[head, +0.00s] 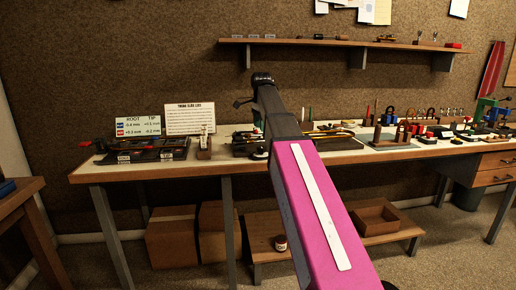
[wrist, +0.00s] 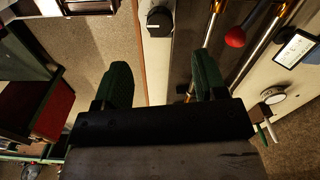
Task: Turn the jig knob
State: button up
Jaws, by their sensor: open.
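The jig knob (wrist: 158,21) is a round black knob with a white mark, at the top of the wrist view near the bench's edge strip. My gripper (wrist: 162,75) is open and empty, its two green fingers apart. The knob lies beyond the fingertips, roughly in line with the gap between them, and is not held. The dark jig plate (wrist: 186,45) runs beside the knob. In the head view the jig (head: 243,149) sits on the bench, partly hidden by my arm; I cannot make out my gripper there.
The bench (head: 130,171) holds a dark tray (head: 146,152) at left and several tools at right. A shelf (head: 330,42) hangs above.

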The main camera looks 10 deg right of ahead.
aim_at(261, 147)
notch_tip(261, 147, down, 10)
jog(key=shift+r, duration=0.2)
dwell(0.3)
jog(key=c, duration=0.9)
